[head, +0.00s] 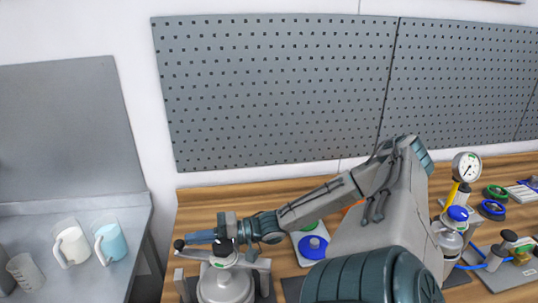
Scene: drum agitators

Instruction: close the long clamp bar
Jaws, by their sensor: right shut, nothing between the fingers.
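My right gripper (203,237) reaches in from the right, shut and empty, low over a grey drum-shaped device (225,287) on the wooden bench. The device has a pale frame with a crossbar (205,254) and a black knob (224,248) at its middle. Another dark round knob (179,245) shows at the left, close to the fingertips. Which part is the long clamp bar, and whether the fingers touch it, I cannot tell. The gripper hides part of the device's top. My left gripper is not in view.
A gauge (467,167), a blue-topped vessel (456,214) and coloured rings (492,208) stand at the right. Mugs (71,243) (111,241) stand on the left counter. A pegboard (275,90) hangs behind.

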